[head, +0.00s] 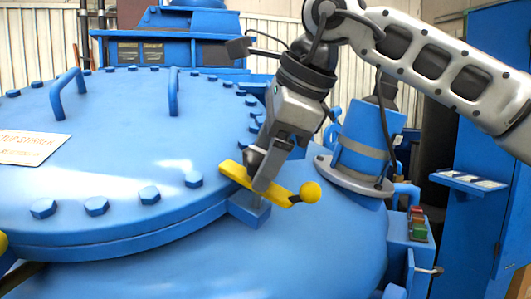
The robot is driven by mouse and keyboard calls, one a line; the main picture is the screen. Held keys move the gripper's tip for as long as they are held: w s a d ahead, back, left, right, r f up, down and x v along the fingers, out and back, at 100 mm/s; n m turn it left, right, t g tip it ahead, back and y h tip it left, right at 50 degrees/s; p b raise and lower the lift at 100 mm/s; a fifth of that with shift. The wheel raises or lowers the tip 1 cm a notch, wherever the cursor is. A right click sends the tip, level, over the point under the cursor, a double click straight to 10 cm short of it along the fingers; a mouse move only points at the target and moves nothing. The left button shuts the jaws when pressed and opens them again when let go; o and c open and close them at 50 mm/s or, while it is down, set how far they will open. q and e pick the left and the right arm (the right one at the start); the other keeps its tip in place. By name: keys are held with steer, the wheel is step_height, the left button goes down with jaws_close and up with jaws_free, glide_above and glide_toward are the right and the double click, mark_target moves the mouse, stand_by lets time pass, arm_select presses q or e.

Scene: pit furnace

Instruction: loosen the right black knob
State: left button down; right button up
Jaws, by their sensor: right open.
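My right gripper (262,174) reaches down from the upper right to a yellow clamp lever (236,173) at the right rim of the blue furnace lid. Its jaws are open, and a finger lies across the middle of the lever. A dark rounded piece (252,157) shows beside the fingers; it looks like the black knob, mostly hidden by the gripper. I cannot tell whether the fingers touch it. The lever ends in a yellow ball (310,192) on the right. My left gripper is not in view.
The round blue lid (110,130) has rim bolts, two upright handles and a white sign (28,147). A blue cylinder (365,145) on a flange stands close to the right of my gripper. Another yellow ball (2,243) shows at the left edge. A blue cabinet stands right.

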steer(key=c, duration=1)
